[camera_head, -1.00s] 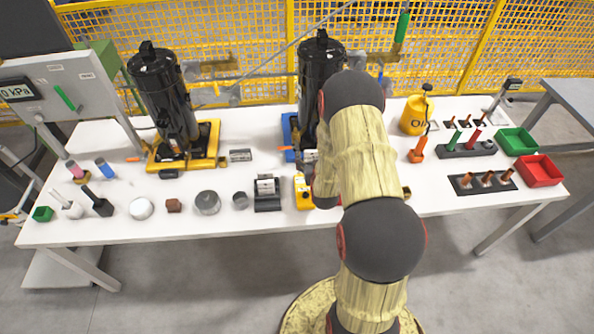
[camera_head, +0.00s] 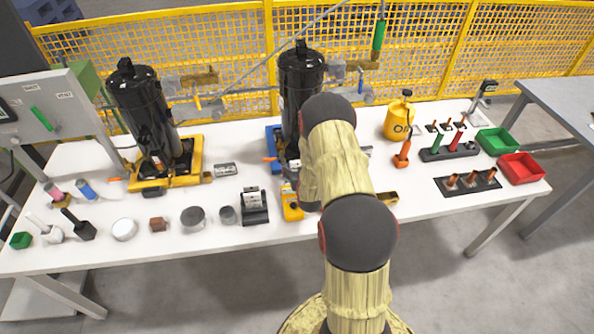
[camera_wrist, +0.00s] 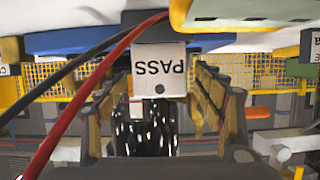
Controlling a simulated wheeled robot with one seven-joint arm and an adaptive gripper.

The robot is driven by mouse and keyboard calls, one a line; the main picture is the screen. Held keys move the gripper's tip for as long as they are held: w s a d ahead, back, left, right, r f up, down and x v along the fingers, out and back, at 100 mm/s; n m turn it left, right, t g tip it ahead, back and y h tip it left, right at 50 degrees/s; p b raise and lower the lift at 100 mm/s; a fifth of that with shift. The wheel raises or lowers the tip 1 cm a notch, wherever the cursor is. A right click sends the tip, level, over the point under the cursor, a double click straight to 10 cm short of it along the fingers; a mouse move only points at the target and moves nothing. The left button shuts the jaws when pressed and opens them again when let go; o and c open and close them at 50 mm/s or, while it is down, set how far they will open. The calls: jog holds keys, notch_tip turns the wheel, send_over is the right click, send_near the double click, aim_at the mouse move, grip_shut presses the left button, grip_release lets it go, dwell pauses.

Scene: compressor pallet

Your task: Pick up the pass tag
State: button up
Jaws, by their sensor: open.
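The pass tag (camera_wrist: 160,72) is a white card with a dark top and the word PASS, upside down in the wrist view. It shows between the two fingers of my gripper (camera_wrist: 163,85), which is open, with one finger on each side. Gaps show beside the card, and I cannot tell its exact depth from the fingertips. In the head view my arm hides the gripper, and I cannot make out the tag there.
A red cable (camera_wrist: 85,105) and a black cable cross the wrist view's left side. A yellow device (camera_head: 291,203) stands beside my arm. A black cylinder (camera_head: 299,90) on a blue base stands behind.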

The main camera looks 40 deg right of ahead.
jog(key=shift+c, duration=0.4)
jog(key=c, duration=1)
jog(key=shift+r, duration=0.15)
